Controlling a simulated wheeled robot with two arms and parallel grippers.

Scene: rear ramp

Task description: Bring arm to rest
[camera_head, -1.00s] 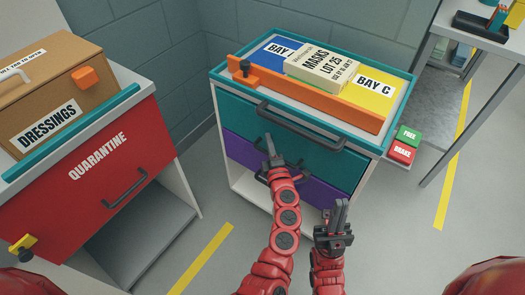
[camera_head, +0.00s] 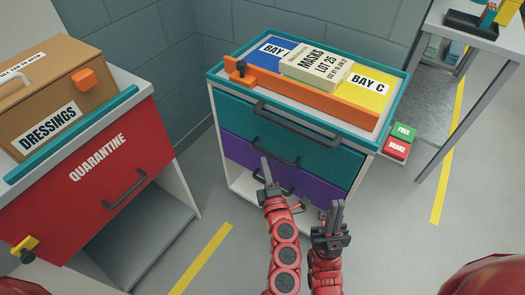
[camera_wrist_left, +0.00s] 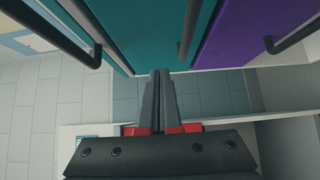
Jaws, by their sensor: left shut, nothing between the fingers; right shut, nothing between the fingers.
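My left gripper (camera_head: 267,172) is shut and empty, its red arm rising from the bottom of the head view. It stands in front of the cart's teal and purple drawers. In the left wrist view its fingers (camera_wrist_left: 161,80) are together, with the teal drawer front (camera_wrist_left: 140,25) and purple drawer front (camera_wrist_left: 235,30) close ahead; whether they touch is unclear. My right gripper (camera_head: 336,208) is shut and empty just to the right, in front of the cart's lower part. Both arms are bent low, side by side.
The cart's teal-rimmed top (camera_head: 215,75) carries a masks box (camera_head: 315,66) and an orange bar (camera_head: 310,96). FREE and BRAKE buttons (camera_head: 399,140) sit at its right side. A red quarantine cabinet (camera_head: 95,170) with a dressings box (camera_head: 85,85) stands left. A grey table (camera_head: 470,45) stands right.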

